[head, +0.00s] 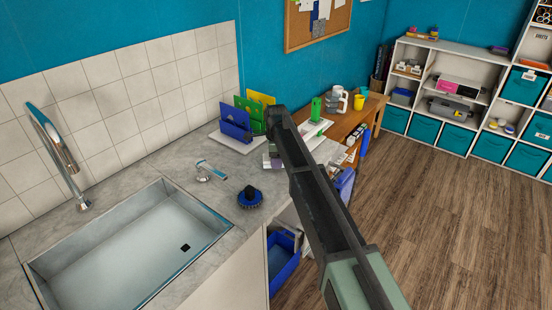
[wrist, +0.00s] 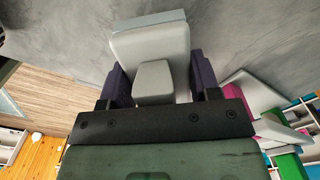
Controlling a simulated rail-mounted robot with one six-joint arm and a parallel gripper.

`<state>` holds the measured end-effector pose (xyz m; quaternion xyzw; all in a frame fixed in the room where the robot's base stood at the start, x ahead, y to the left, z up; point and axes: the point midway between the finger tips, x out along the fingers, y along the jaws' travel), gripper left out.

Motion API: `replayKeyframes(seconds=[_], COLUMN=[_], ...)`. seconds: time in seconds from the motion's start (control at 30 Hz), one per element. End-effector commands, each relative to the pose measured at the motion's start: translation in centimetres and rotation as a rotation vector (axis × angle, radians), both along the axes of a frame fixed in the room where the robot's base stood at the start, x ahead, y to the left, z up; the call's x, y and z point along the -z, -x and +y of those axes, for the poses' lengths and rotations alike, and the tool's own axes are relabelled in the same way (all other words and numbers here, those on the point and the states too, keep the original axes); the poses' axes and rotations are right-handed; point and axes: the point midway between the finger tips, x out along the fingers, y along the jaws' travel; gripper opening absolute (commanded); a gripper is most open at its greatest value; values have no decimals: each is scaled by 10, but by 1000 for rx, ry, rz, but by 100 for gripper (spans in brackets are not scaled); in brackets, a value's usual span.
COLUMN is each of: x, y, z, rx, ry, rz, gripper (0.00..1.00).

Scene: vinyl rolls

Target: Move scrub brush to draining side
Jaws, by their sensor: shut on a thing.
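My gripper (wrist: 152,85) has dark purple fingers shut on a light grey block-shaped thing (wrist: 150,45). I cannot tell whether this is the scrub brush. In the head view the gripper is mostly hidden behind my arm, over the counter right of the sink. A round blue brush with a dark knob (head: 249,198) stands on the counter near the sink's right corner. A white and blue handled thing (head: 208,171) lies behind it. The grey sink basin (head: 120,255) is at the left and looks empty.
A chrome faucet (head: 60,155) rises behind the sink. A wooden desk (head: 365,118) with a mug and yellow cup is beyond. A blue bin (head: 283,262) is below the counter.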

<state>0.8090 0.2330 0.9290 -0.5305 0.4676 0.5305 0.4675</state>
Motion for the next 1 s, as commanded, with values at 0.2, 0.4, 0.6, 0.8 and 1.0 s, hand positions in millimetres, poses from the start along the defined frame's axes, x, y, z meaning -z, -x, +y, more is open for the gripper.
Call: replayKeyframes(seconds=[0.2,0.4,0.6,0.8,1.0], x=[8,7,8,18,20], y=[0,0,0,0,0], z=[0,0,0,0,0], rx=[0,0,0,0,0], ry=[0,0,0,0,0], rz=[0,0,0,0,0], gripper=[29,29,29,29,29])
